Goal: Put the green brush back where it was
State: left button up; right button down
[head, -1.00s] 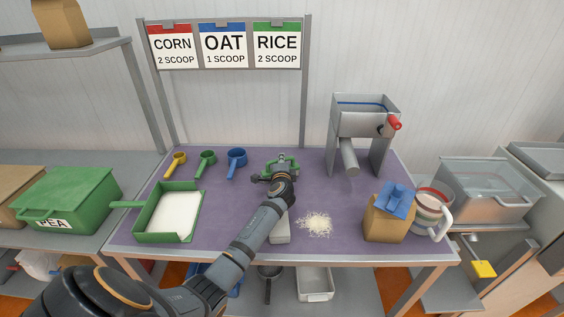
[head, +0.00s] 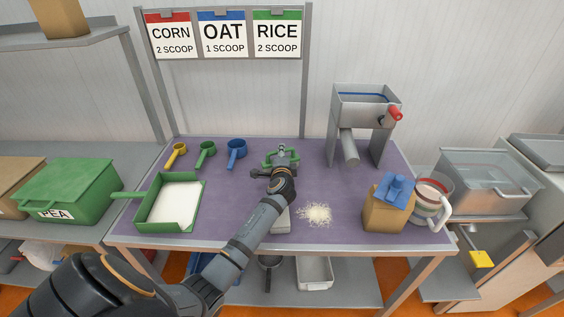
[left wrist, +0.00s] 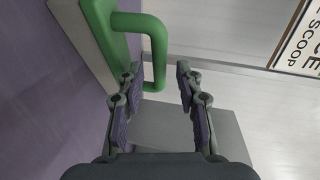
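The green brush (head: 293,155) is at the back middle of the purple table, partly hidden by my left gripper. In the left wrist view its green loop handle (left wrist: 157,45) reaches down between my finger pads, with a pale grey strip along its body. My left gripper (left wrist: 158,88) is open, with a clear gap between the handle and the right-hand finger. In the head view my left gripper (head: 279,166) is beside the brush. The brush's underside is hidden. My right gripper is not in view.
A green pan (head: 203,190) with white contents is at left. White grains (head: 317,212) lie at centre. A mill (head: 365,105), brown bag (head: 385,215) and jug (head: 428,205) are at right.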

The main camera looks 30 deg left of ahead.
pick_arm(q)
jog(key=v, duration=0.9)
jog(key=shift+s, duration=0.3)
jog(key=shift+r, duration=0.15)
